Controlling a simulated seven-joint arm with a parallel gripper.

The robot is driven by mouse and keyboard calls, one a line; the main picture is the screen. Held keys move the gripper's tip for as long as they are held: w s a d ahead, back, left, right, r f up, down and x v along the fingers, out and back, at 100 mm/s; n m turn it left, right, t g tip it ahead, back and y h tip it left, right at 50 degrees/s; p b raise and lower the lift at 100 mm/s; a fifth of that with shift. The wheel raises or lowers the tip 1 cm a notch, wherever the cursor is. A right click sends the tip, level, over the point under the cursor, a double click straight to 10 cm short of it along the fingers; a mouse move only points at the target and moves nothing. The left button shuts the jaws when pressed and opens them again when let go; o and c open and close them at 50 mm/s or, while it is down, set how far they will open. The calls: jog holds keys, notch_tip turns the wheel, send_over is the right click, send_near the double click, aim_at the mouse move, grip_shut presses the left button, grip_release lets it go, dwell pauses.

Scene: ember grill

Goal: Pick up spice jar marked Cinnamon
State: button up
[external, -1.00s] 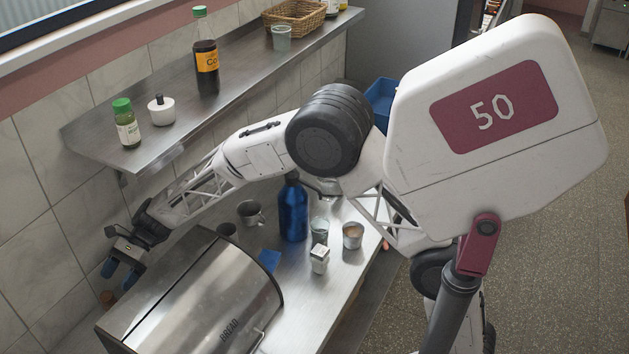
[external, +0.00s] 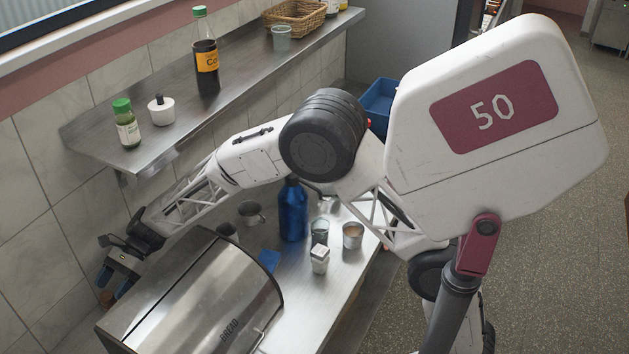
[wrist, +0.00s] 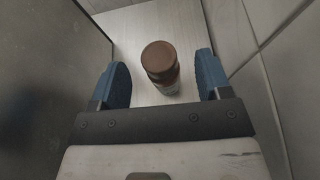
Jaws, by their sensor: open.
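A jar with a brown lid (wrist: 160,62) stands upright on the counter in the wrist view, between and a little beyond my fingertips. Part of its label shows, but I cannot read it. My gripper (wrist: 160,85) is open, with one blue finger on each side of the jar and a gap on both sides. In the external view my gripper (external: 116,280) is low behind the bread box near the tiled wall. Only a small brown bit of the jar (external: 105,297) shows there beside the fingers.
The steel bread box (external: 205,300) stands close on one side of my gripper, the tiled wall (external: 30,240) on the other. The shelf (external: 185,130) with a green-lidded jar (external: 126,125) is above. A blue bottle (external: 293,212) and several cups stand farther along the counter.

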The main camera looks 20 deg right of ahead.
aim_at(101, 300)
jog(key=shift+x, duration=2.5)
jog(key=shift+s+r, duration=0.1)
jog(key=c, duration=1.1)
jog(key=shift+r, duration=0.15)
jog(key=shift+r, duration=0.55)
jog(key=shift+w+d+r, duration=0.2)
jog(key=shift+r, duration=0.35)
jog(key=shift+w+d+r, duration=0.2)
jog(key=shift+r, duration=0.35)
jog(key=w+d, duration=1.1)
jog(key=d, duration=0.1)
jog(key=shift+w+d, duration=0.1)
jog(key=shift+w, duration=0.3)
